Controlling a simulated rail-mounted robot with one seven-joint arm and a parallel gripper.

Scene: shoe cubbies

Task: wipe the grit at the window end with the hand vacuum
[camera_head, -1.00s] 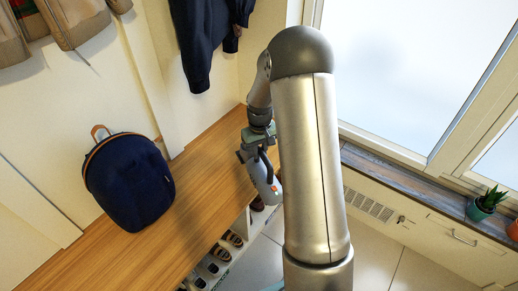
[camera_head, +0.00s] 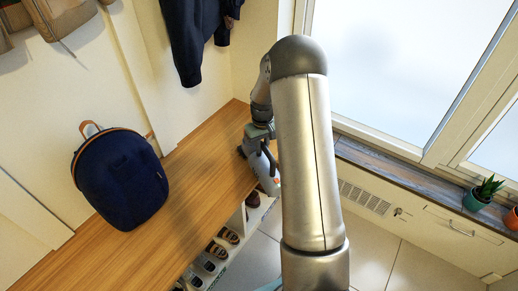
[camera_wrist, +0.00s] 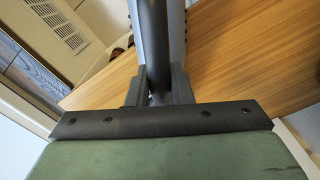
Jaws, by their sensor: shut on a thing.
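The hand vacuum (camera_head: 261,170) is grey with an orange-red spot and hangs at the bench's front edge, towards the window end. My gripper (camera_head: 258,132) is shut on it. In the wrist view, my gripper (camera_wrist: 158,92) is closed around a dark upright handle, with the vacuum's grey-blue body (camera_wrist: 172,35) beyond it. The wooden bench (camera_head: 190,180) runs from lower left to the corner by the window. My arm hides part of the window end. I cannot make out any grit, nor whether the vacuum touches the bench.
A navy backpack (camera_head: 120,180) stands on the bench at left. A dark jacket (camera_head: 198,40) hangs above the bench. Shoes (camera_head: 215,250) sit in the cubbies below. A windowsill (camera_head: 400,172) with potted plants (camera_head: 482,195) lies at right. The bench between backpack and gripper is clear.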

